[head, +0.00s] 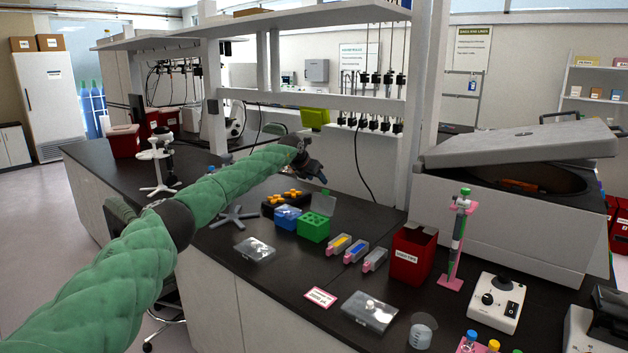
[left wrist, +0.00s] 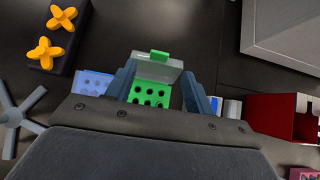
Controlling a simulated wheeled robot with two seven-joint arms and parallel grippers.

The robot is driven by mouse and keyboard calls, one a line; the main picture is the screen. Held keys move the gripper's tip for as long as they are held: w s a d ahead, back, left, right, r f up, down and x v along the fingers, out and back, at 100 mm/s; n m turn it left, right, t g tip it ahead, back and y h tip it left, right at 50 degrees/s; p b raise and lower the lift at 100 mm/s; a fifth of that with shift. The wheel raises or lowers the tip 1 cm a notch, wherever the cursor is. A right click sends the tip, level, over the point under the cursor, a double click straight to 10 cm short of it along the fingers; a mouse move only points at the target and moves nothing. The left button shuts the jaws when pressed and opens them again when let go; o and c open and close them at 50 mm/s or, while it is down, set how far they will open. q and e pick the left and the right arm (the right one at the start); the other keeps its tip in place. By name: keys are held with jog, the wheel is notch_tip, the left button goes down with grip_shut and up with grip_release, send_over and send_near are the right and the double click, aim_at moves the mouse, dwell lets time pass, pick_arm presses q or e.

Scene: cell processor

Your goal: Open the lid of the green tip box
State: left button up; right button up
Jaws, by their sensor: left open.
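The green tip box (head: 313,228) stands on the black bench, and its rows of holes show uncovered in the left wrist view (left wrist: 150,97). Its clear lid (head: 321,204) is raised at the back edge of the box; in the left wrist view the lid (left wrist: 157,66) stands up with a green tab at its edge. My left gripper (head: 313,171) is above and behind the box. In the left wrist view its two fingers (left wrist: 160,88) are apart, on either side of the box and lid, with nothing clamped. My right gripper is not in view.
A blue tip box (head: 286,218) stands close to the left of the green one, with an orange-knobbed rack (head: 283,199) behind. Small bins, a red waste box (head: 411,256) and a centrifuge (head: 520,200) stand to the right. The bench front is partly clear.

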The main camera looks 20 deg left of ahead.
pick_arm(q)
jog(key=shift+s+a+r, duration=0.15)
jog(key=shift+s+r, duration=0.25)
jog(key=shift+r, duration=0.05)
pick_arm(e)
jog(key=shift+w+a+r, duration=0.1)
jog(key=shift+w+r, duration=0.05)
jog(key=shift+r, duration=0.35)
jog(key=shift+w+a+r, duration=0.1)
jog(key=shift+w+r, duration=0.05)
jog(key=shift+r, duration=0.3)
